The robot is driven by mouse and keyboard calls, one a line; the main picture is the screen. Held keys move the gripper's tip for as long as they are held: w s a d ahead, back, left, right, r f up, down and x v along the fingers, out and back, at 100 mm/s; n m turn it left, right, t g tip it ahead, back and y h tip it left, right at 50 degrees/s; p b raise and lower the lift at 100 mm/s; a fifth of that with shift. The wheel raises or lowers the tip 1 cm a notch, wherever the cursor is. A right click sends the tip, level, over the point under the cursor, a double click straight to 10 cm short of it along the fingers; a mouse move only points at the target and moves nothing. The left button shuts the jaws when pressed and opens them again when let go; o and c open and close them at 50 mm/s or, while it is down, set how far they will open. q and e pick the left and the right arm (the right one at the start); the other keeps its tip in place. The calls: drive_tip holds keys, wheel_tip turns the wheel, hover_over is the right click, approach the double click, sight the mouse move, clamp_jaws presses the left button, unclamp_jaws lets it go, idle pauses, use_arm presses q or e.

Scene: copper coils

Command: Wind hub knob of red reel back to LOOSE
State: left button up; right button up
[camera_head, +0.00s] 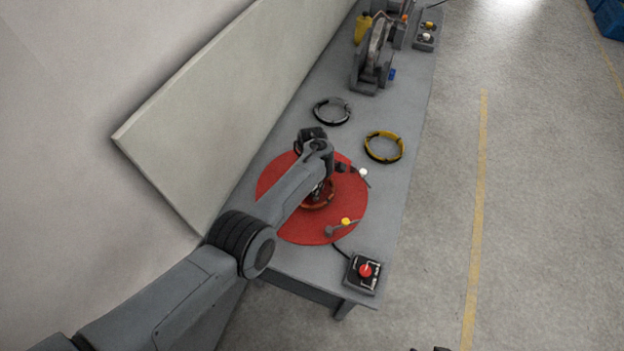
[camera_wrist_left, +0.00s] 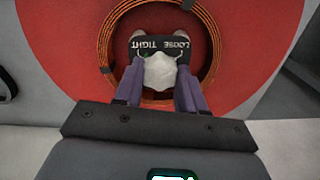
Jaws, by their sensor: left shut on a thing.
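The red reel (camera_head: 275,188) lies flat near the front end of the bench, and its red disc (camera_wrist_left: 60,45) fills much of the left wrist view. A ring of copper coil (camera_wrist_left: 103,45) surrounds the hub. The pale, faceted hub knob (camera_wrist_left: 159,72) sits at the centre, below a dark plate (camera_wrist_left: 160,45) lettered LOOSE and TIGHT. A small green mark shows by the lettering; I cannot tell which word the knob points to. My left gripper (camera_wrist_left: 158,84) is shut on the knob, one finger on each side. In the head view my arm hides the hub.
A yellow-topped lever (camera_head: 345,222) and a white-topped one (camera_head: 362,173) stand at the reel's edge. A red-button box (camera_head: 364,271) sits at the bench corner. A black ring (camera_head: 332,112) and a yellow ring (camera_head: 383,147) lie beyond. A panel (camera_head: 215,120) borders the left side.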

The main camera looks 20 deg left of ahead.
use_arm(q)
drive_tip(key=o, duration=1.1)
drive_tip(key=shift+c, duration=0.2)
drive_tip(key=shift+r, duration=0.1)
wheel_tip(320, 180, up, 11)
drive_tip(key=p, duration=0.3)
drive_tip(key=shift+f+p, duration=0.2)
drive_tip(key=shift+p, duration=0.1)
drive_tip(key=shift+f, duration=0.1)
